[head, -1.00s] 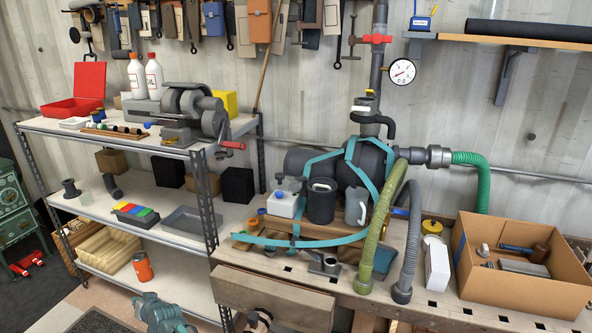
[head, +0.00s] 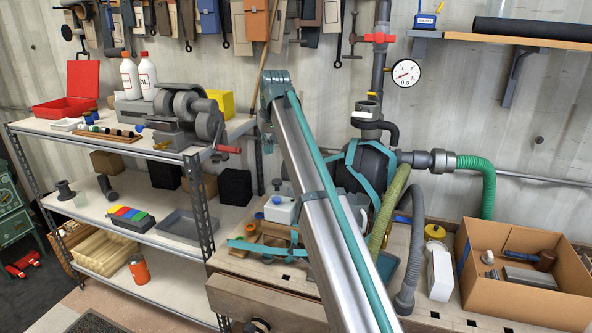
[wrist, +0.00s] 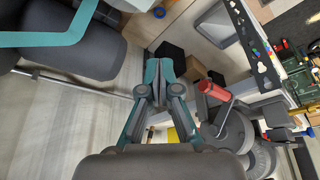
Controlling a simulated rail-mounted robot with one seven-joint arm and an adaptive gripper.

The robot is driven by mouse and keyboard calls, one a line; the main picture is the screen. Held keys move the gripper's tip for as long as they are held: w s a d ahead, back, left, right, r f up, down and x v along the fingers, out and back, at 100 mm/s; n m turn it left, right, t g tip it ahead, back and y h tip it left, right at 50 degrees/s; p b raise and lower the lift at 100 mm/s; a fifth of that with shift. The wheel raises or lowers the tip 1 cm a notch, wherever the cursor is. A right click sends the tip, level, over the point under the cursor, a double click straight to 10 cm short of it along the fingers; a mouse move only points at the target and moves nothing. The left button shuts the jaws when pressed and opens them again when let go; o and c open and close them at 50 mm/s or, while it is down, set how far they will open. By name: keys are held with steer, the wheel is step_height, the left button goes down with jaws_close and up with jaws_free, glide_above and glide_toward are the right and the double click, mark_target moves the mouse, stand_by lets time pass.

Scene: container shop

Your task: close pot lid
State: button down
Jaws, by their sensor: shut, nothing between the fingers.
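My gripper (wrist: 158,70) shows in the wrist view with its teal fingers together and nothing between them. It is in the air, between a big dark rounded body at the left and the shelf at the right. In the head view my arm rises from the bottom to a joint near the grinder, and the gripper itself is hard to make out. The arm covers much of the bench middle, where a dark open-topped pot stood in the earlier view. I cannot make out the pot or its lid clearly now. A white canister with a blue cap (head: 279,211) stands just left of the arm.
The dark tank with teal bands (head: 374,168) and its pipes stand behind the arm. A bench grinder (head: 190,125) with a red-handled crank (wrist: 214,91) is at the left. A cardboard box (head: 500,280) and a white carton (head: 440,273) are on the right of the bench.

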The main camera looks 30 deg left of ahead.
steer(key=d+r, duration=0.1)
steer(key=p, duration=0.4)
glide_above(287, 184)
steer(key=s+a, duration=0.3)
step_height(287, 184, down, 9)
steer(key=shift+f, duration=0.2)
steer(key=shift+s+d+f, duration=0.15)
steer(key=shift+s, duration=0.15)
